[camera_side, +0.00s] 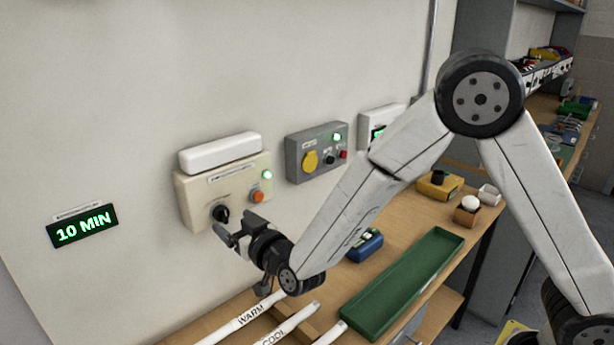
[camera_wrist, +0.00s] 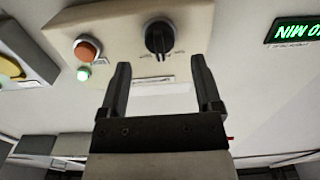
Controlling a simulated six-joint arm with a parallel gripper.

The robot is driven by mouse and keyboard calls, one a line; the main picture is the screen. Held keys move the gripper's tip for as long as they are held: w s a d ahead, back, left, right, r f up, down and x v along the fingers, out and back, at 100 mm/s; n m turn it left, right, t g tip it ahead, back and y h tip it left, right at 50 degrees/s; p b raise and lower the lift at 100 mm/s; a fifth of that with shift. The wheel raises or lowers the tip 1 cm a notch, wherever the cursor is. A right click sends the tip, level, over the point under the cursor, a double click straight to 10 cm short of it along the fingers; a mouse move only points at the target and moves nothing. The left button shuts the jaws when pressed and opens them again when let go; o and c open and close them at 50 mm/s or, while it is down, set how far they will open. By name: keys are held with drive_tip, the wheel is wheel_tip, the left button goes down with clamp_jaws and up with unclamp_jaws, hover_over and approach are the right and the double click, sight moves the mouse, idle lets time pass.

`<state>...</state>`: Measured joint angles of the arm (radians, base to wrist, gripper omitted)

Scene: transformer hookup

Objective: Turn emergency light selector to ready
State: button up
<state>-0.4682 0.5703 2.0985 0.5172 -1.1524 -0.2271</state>
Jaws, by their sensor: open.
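The emergency light unit is a cream wall box (camera_side: 232,185) with a white lamp bar on top; the box also shows upside down in the wrist view (camera_wrist: 110,22). Its black selector knob (camera_side: 220,213) is low on the box's face and also shows in the wrist view (camera_wrist: 159,38). The labels around the knob are too small to read, so I cannot tell its setting. My gripper (camera_side: 236,231) is open and empty in front of the knob. In the wrist view the knob appears just beyond and between the spread fingertips (camera_wrist: 160,66), apart from them.
An orange button (camera_side: 257,196) and a lit green lamp (camera_side: 267,174) are on the same box. A "10 MIN" display (camera_side: 82,227) hangs to its left, a grey panel (camera_side: 316,151) to its right. Below are a green tray (camera_side: 402,283) and white tubes marked WARM and COOL (camera_side: 245,318).

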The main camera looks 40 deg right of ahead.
drive_tip(key=shift+s, duration=2.05)
drive_tip(key=shift+d, duration=0.1)
drive_tip(key=s+d+f+g, duration=0.4)
drive_tip(key=s+d+g, duration=0.3)
drive_tip(key=s+d, duration=0.1)
drive_tip(key=s+d+f+g, duration=0.4)
drive_tip(key=s+d+g, duration=0.4)
drive_tip(key=s, duration=0.3)
drive_tip(key=shift+d+f, duration=0.3)
drive_tip(key=shift+d, duration=0.1)
